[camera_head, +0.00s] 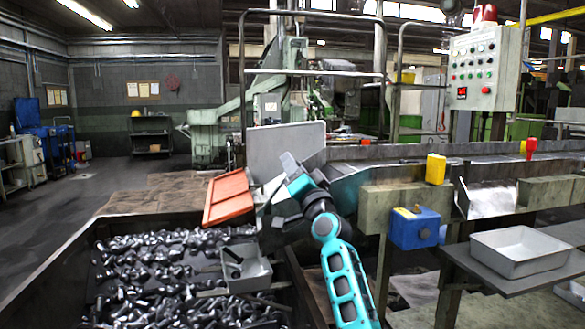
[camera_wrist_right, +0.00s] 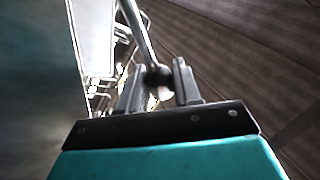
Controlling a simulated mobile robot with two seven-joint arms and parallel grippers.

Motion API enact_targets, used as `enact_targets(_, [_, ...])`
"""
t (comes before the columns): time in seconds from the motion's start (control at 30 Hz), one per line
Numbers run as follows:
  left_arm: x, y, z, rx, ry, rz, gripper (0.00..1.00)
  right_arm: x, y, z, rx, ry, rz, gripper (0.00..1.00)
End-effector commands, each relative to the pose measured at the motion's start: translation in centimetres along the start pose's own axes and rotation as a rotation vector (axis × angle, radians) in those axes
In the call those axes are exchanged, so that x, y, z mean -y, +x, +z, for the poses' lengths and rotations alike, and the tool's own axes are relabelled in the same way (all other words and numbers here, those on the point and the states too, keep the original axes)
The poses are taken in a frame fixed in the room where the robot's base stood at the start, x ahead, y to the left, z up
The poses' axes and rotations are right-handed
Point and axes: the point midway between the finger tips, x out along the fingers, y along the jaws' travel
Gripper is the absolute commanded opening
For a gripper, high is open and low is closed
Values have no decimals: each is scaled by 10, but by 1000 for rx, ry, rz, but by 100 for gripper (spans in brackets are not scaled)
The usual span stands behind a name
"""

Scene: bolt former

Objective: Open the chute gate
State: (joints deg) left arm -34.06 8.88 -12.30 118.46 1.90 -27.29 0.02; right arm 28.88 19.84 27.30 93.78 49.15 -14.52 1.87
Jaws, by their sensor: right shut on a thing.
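In the right wrist view a thin metal lever (camera_wrist_right: 138,30) with a dark ball knob (camera_wrist_right: 158,80) runs down between the fingers of my right gripper (camera_wrist_right: 159,72). The gripper is shut on the knob, one finger on each side. In the head view my right arm reaches up from the bottom to the chute area, and its wrist largely hides the gripped lever. An orange-red tilted panel (camera_head: 229,198) lies just left of the wrist. A grey upright plate (camera_head: 284,147) stands behind it. I cannot tell which part is the gate itself. My left gripper is out of view.
A dark bin (camera_head: 50,280) of loose bolts with a small grey tray (camera_head: 247,272) is at lower left. To the right are a yellow block (camera_head: 436,169), a blue box (camera_head: 415,228), a grey tray (camera_head: 518,252) on a table and a control panel (camera_head: 474,69).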

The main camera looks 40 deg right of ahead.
Motion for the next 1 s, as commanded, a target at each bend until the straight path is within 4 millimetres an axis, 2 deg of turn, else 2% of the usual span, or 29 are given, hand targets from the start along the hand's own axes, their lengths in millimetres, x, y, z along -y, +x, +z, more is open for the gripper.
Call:
enact_targets(0.1, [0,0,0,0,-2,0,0,-2,-1,0,-2,6,4,0])
enact_targets(0.13, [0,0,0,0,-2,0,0,-2,-1,0,-2,6,4,34])
enact_targets(0.33, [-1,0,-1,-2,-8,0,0,-2,-1,0,-1,3,3,52])
enact_targets(0.67, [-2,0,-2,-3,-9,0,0,-1,-5,1,1,1,2,52])
enact_targets(0.77, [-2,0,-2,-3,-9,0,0,-1,-16,1,1,0,3,52])
enact_targets(1.0, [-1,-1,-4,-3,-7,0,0,-2,-60,1,2,-1,4,52])
